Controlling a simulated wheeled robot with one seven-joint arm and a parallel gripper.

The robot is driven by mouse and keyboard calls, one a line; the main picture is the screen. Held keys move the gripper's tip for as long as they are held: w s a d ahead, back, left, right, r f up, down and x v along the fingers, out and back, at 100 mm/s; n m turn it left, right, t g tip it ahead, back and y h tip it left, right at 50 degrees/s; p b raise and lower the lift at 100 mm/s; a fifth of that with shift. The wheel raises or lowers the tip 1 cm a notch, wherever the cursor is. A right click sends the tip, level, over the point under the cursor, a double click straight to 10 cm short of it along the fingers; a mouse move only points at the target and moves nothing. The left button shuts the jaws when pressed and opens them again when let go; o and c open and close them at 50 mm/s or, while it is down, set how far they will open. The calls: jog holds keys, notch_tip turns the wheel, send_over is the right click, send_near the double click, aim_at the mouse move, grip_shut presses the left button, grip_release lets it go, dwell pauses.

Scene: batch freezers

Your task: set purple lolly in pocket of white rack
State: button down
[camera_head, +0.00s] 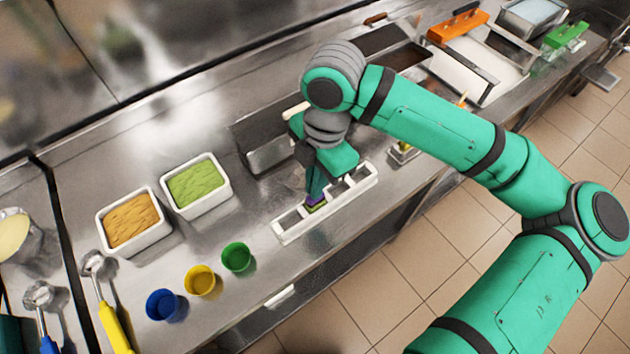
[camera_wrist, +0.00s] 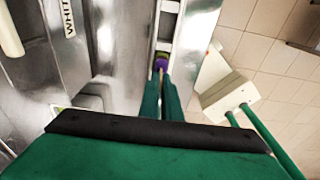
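The white rack (camera_head: 283,238) lies along the front edge of the counter, with a row of pockets; it also shows in the wrist view (camera_wrist: 178,45). The purple lolly (camera_head: 315,200) is at a middle pocket of it, below my gripper (camera_head: 317,186), and shows in the wrist view (camera_wrist: 160,65). A green patch shows around the lolly in that pocket. In the wrist view my gripper (camera_wrist: 161,88) has its fingers close together, pointing at the rack, with the lolly's stick between them. The lolly's depth in the pocket cannot be told.
A metal bin (camera_head: 270,150) stands behind the rack. Green (camera_head: 236,257), yellow (camera_head: 201,280) and blue (camera_head: 162,304) cups stand to the left. Tubs of green (camera_head: 197,184) and orange (camera_head: 131,221) ice cream stand beyond them. A label (camera_wrist: 68,18) shows in the wrist view.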

jog(key=shift+f, duration=0.7)
dwell(0.8)
jog(key=c, duration=1.9)
grip_release()
jog(key=shift+r, duration=0.1)
notch_tip(320, 180, up, 11)
jog(key=d, duration=0.1)
jog(key=shift+w+f, duration=0.2)
jog(key=shift+w, duration=0.1)
